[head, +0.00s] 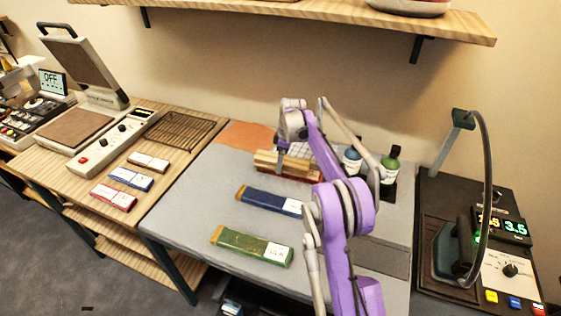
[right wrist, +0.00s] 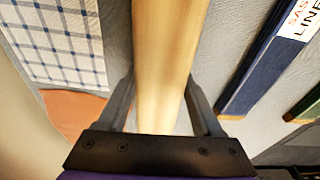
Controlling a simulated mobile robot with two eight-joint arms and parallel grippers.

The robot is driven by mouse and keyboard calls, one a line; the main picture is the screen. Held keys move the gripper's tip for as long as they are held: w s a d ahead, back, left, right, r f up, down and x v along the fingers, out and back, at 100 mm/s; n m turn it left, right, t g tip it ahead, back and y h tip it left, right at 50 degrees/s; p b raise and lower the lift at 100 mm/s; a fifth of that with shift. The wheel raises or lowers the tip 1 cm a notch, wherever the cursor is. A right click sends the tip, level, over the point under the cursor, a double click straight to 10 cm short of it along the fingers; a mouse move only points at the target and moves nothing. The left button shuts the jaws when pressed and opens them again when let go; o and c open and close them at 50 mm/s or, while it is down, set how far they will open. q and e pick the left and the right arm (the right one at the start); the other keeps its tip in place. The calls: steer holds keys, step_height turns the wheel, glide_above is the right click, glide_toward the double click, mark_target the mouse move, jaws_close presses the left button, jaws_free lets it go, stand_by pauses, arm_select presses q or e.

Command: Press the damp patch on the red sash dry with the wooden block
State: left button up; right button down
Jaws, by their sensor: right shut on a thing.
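My right gripper (head: 282,150) is shut on the wooden block (head: 265,158), a long pale bar. In the right wrist view the block (right wrist: 166,60) runs between the two fingers. The red sash (head: 300,178) shows only as a thin red strip along the block's front edge. The block is over it; I cannot tell whether they touch. The sash's top and any damp patch are hidden by the block. My left gripper is not in view.
A blue sash (head: 268,203) and a green sash (head: 250,245) lie in front on the grey table (head: 185,215). A checked cloth (right wrist: 62,40) and an orange cloth (head: 245,135) lie behind. Bottles (head: 391,166) stand right of my arm. An iron (head: 447,250) is at far right.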

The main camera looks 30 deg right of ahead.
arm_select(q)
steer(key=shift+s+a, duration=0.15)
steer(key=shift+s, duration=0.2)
arm_select(e)
steer(key=shift+s+d+f, duration=0.1)
steer(key=shift+s+d, duration=0.55)
steer(key=shift+d, duration=0.1)
steer(key=shift+a, duration=0.15)
steer(key=shift+w, duration=0.2)
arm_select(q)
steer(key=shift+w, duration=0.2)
arm_select(e)
steer(key=shift+w+a, duration=0.2)
steer(key=shift+a, duration=0.1)
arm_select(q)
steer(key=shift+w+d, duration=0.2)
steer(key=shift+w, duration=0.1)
arm_select(e)
steer(key=shift+w+a, duration=0.45)
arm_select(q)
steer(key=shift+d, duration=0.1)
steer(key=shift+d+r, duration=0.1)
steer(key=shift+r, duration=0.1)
arm_select(e)
steer(key=shift+r, duration=0.95)
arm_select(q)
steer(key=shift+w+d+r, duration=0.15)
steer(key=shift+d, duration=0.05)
arm_select(e)
steer(key=shift+r, duration=0.1)
